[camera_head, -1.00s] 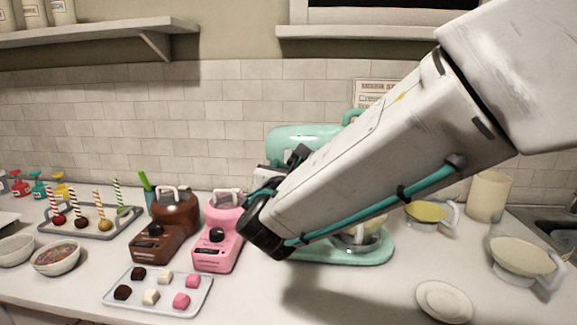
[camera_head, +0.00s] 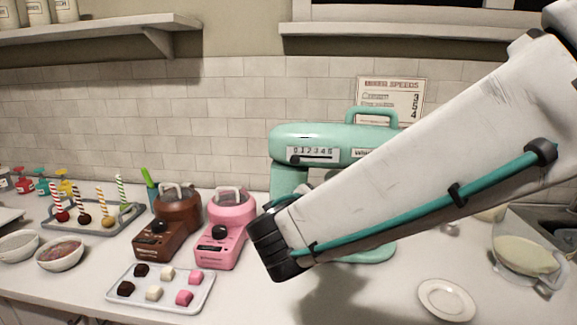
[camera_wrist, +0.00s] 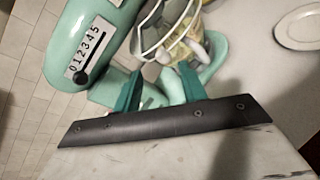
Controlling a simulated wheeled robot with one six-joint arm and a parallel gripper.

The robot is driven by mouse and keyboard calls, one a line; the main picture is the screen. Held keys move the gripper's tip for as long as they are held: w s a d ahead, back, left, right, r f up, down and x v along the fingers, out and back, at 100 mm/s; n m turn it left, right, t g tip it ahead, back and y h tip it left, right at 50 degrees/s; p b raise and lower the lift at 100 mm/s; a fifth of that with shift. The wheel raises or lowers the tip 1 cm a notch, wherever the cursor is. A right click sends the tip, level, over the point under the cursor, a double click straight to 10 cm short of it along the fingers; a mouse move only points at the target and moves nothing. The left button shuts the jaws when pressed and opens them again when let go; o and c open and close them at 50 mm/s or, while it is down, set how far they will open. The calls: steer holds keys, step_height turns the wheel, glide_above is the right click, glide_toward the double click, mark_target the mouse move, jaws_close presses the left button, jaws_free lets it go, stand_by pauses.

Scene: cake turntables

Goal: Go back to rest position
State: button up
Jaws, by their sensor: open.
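My gripper shows in the wrist view (camera_wrist: 160,88), with its two teal fingers apart and nothing between them. In the head view my white arm crosses the right half, and the gripper itself is hidden behind it. A mint-green stand mixer (camera_head: 330,140) with a numbered speed strip stands behind my arm. In the wrist view the mixer (camera_wrist: 95,40) lies beyond the fingers, with its wire whisk and a bowl of yellowish mix (camera_wrist: 185,50). My arm hides the mixer's middle in the head view.
A pink melter (camera_head: 222,235) and a brown melter (camera_head: 172,225) stand left of my arm. A tray (camera_head: 190,303) of small cubes lies in front. A white plate (camera_head: 447,299) and a pitcher of batter (camera_head: 525,258) are at the right. A rack (camera_head: 95,222) holds striped sticks.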

steer(key=s+d+f+m+g+h, duration=0.25)
steer(key=s+d+m+g, duration=0.4)
steer(key=d, duration=0.35)
steer(key=s+d+m+g+y, duration=0.2)
steer(key=s+d+m+y, duration=0.2)
steer(key=s+m, duration=0.5)
steer(key=s+d+m+g+y, duration=0.3)
steer(key=s+d+m+y, duration=0.1)
steer(key=s+m, duration=0.5)
steer(key=shift+s+f+y, duration=0.25)
steer(key=shift+f+y, duration=0.2)
steer(key=shift+d+g, duration=0.1)
steer(key=shift+g, duration=0.15)
stand_by(0.5)
